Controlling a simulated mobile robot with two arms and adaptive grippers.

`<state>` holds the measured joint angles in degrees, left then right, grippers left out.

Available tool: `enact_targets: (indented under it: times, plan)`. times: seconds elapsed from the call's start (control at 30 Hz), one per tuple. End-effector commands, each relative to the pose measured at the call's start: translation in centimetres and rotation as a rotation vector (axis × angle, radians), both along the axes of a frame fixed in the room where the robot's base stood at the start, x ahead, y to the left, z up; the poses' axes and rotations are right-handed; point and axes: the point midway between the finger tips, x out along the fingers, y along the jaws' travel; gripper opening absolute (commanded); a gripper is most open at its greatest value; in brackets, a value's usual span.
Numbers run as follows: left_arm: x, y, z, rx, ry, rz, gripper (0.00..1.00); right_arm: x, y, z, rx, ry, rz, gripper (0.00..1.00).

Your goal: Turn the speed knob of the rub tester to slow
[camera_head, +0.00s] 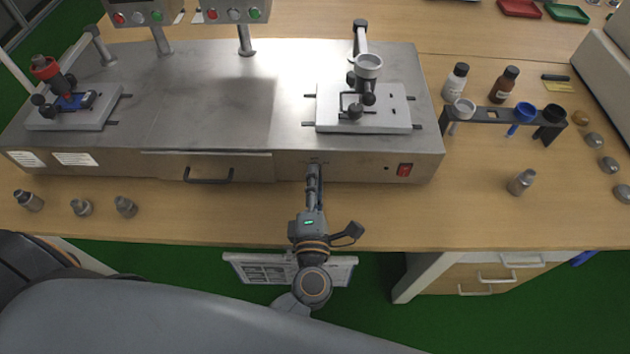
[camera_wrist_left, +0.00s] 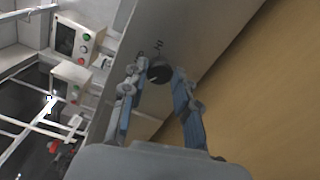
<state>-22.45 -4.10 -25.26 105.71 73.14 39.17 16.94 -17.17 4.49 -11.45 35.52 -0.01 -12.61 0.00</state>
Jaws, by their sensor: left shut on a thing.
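The rub tester (camera_head: 225,110) is a wide grey metal machine on the wooden bench. Its dark round speed knob (camera_wrist_left: 159,72) is on the front panel, with small markings beside it in the left wrist view. My left gripper (camera_head: 313,170) reaches the front panel below the right-hand rubbing station. In the left wrist view, the fingers of my left gripper (camera_wrist_left: 160,75) are on either side of the knob and shut on it. In the head view the gripper hides most of the knob. I cannot read the knob's setting. My right gripper is not in view.
A red rocker switch (camera_head: 405,170) is right of the gripper on the same panel. A drawer handle (camera_head: 208,178) is to its left. Small weights (camera_head: 82,207) stand at the front left of the bench. A cup rack (camera_head: 490,115) and bottles stand at the right.

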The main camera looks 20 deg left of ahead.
Motion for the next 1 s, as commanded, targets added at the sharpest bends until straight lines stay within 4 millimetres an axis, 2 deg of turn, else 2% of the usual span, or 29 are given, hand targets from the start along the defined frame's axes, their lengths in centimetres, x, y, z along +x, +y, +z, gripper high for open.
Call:
enact_targets:
  times: [0.37,0.4,0.5,0.83,1.0]
  plan:
    - [-0.1,0.0,-0.2,-0.008,0.002,0.000,0.00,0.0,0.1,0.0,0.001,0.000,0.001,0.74]
    - [-0.1,0.0,-0.2,-0.008,0.002,0.000,0.31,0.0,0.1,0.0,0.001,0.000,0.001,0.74]
    - [-0.1,0.0,-0.1,-0.007,0.002,0.000,0.52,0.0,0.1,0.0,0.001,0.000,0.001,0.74]
    - [-0.2,-0.1,-0.1,-0.005,0.000,0.000,0.52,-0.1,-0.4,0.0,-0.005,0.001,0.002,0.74]
    - [-2.0,-0.6,-0.2,-0.006,0.003,-0.001,0.52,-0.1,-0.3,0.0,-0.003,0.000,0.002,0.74]
